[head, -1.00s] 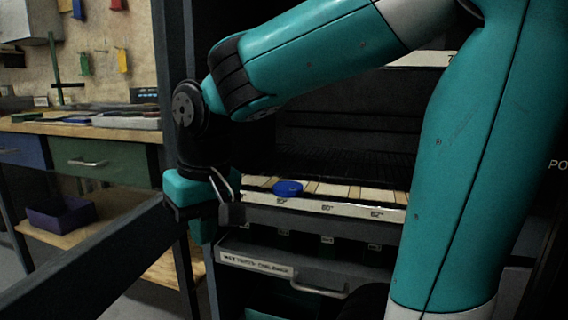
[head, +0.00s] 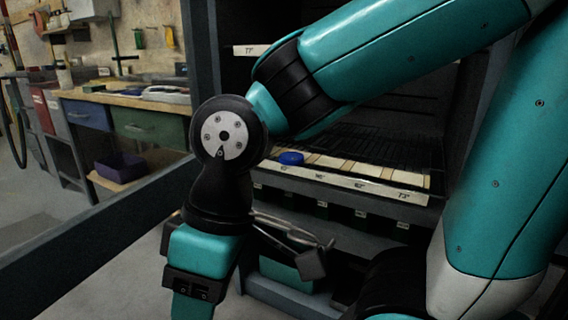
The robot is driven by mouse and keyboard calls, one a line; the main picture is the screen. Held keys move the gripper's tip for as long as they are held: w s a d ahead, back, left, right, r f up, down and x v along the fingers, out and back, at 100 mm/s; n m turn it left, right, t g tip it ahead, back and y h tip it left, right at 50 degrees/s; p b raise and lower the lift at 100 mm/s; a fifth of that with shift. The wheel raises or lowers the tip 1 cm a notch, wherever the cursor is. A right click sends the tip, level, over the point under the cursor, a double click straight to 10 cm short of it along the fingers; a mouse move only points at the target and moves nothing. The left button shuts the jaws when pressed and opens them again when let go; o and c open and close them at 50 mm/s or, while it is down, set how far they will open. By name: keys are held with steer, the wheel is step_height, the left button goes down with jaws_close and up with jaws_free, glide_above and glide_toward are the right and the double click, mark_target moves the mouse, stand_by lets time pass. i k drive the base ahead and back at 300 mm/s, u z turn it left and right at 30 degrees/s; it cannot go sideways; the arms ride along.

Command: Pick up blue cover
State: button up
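The blue cover (head: 290,158) is a small round blue piece. It lies on the pale slatted shelf (head: 375,173) inside the dark cabinet, near the shelf's left end. My gripper (head: 194,300) hangs low at the left, in front of the cabinet and apart from the cover. It points down, and its tips are cut off by the bottom edge of the picture, so its opening does not show. The cover is in plain view, just right of my wrist.
The dark cabinet frame (head: 203,75) stands at the left of the shelf, and a dark bar crosses the lower left. A workbench (head: 125,99) with drawers and a purple bin (head: 120,167) stands at the back left. Bare floor shows between them.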

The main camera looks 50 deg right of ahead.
mark_target(286, 158)
steer(key=u, duration=0.35)
steer(key=i, duration=0.55)
steer(key=z, duration=1.15)
